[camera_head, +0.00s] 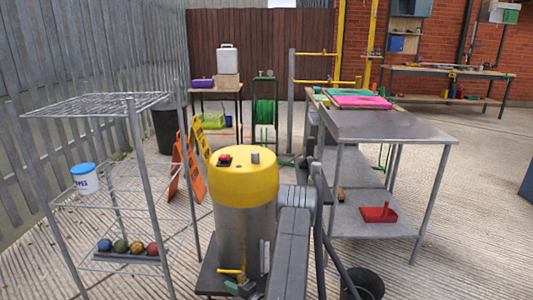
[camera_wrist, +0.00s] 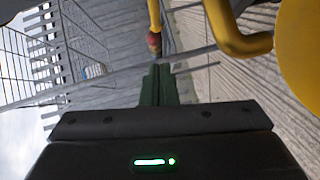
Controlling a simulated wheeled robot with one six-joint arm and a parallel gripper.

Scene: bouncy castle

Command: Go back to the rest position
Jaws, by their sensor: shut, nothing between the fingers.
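My gripper (camera_wrist: 158,72) shows in the wrist view as two dark green fingers, shut together with nothing between them. In the wrist view a yellow curved bar (camera_wrist: 226,30) and a large yellow rounded surface (camera_wrist: 303,60) are close at the upper right. They do not appear held. The wrist picture is turned on its side, with fence slats and a wire rack at the left.
A cylinder with a yellow top (camera_head: 243,175) stands just left of my arm. A wire shelf rack (camera_head: 95,105) is at the left, holding a white tub (camera_head: 84,180). A metal table (camera_head: 385,127) stands close at the right, with a red tray (camera_head: 379,213) below. Open floor lies beyond it.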

